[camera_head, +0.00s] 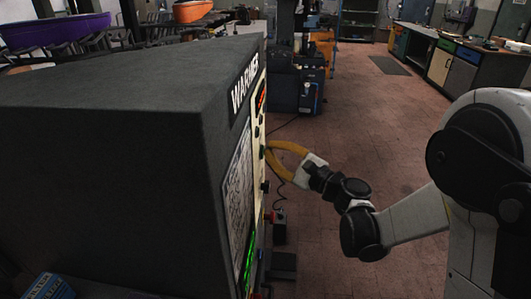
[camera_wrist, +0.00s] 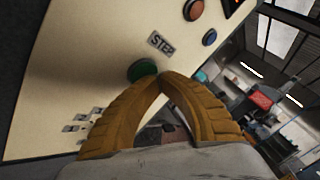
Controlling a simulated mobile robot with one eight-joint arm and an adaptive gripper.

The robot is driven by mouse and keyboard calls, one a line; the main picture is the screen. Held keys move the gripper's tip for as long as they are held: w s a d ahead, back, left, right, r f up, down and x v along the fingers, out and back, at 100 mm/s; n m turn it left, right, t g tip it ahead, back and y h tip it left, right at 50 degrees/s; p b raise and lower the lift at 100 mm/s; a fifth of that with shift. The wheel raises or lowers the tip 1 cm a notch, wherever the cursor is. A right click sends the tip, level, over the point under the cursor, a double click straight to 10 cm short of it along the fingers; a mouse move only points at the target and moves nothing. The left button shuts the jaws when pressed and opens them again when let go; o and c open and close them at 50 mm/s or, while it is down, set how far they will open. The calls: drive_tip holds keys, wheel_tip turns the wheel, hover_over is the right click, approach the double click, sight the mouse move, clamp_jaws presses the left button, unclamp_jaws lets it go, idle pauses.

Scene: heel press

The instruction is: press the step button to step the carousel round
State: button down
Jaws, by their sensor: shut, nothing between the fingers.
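The step button is a green round button (camera_wrist: 142,70) on a cream panel, beside a tilted label reading STEP (camera_wrist: 160,43) in the wrist view. My gripper (camera_wrist: 163,74) has its two yellow fingers shut, with the tips together at the right edge of the green button. I cannot tell whether the tips touch it. In the head view my gripper (camera_head: 268,150) reaches the panel side of a large dark box marked WARMER (camera_head: 244,82). The panel is seen almost edge-on there. The carousel cannot be made out in either view.
A red button (camera_wrist: 193,9) and a blue button (camera_wrist: 209,37) sit beyond the label. Small switches (camera_wrist: 82,122) are at the panel's lower left. A small box with a red top (camera_head: 279,222) stands below my gripper. Brick floor (camera_head: 345,120) to the right is open.

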idle(0.3)
drive_tip(key=shift+d, duration=0.85)
drive_tip(key=shift+s+d+b, duration=0.15)
drive_tip(key=shift+d+b, duration=0.25)
drive_tip(key=shift+d, duration=2.15)
drive_tip(key=d, duration=0.7)
drive_tip(key=shift+b, duration=0.35)
drive_tip(key=shift+s, duration=0.1)
